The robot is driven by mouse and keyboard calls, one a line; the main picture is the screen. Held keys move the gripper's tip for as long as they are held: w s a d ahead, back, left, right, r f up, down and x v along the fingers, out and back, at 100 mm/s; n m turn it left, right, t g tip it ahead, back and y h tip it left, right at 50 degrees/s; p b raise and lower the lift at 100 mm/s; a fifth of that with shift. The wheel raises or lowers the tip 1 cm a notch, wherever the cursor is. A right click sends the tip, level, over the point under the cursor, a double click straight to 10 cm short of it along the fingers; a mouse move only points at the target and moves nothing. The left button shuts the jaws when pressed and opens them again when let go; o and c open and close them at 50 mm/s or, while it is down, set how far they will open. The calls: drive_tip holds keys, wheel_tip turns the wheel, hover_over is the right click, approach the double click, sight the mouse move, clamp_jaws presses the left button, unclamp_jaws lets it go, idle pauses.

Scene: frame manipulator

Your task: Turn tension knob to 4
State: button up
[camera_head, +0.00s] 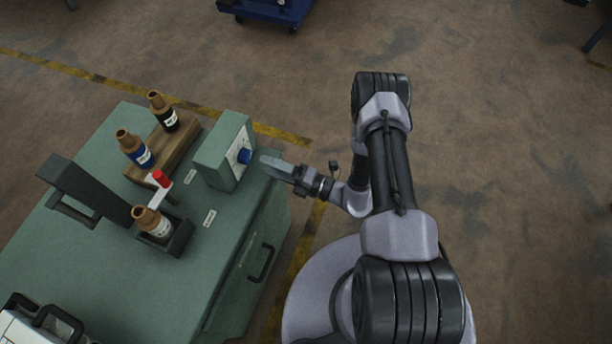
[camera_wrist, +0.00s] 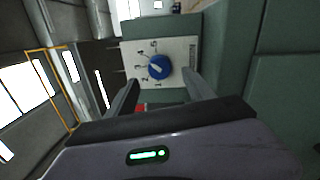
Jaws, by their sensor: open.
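The blue tension knob (camera_head: 244,156) sits on the right face of a green box on the workbench. In the wrist view the knob (camera_wrist: 159,67) is in front of a white dial plate (camera_wrist: 183,50) with numbers around its left side. A white mark shows on the knob, but I cannot tell which number it points to. My gripper (camera_head: 266,163) is just right of the knob in the head view. In the wrist view my gripper (camera_wrist: 161,78) is open and empty, with the knob between and beyond its fingertips. I see no contact.
The green box (camera_head: 219,150) stands on the green workbench (camera_head: 110,270). Left of it are bottles in a wooden rack (camera_head: 172,148), a brown bottle (camera_head: 150,222) in a dark holder and a red-topped part (camera_head: 160,178).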

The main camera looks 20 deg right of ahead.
drive_tip(key=p+v, duration=0.1)
drive_tip(key=v, duration=1.1)
drive_tip(key=shift+p, duration=0.3)
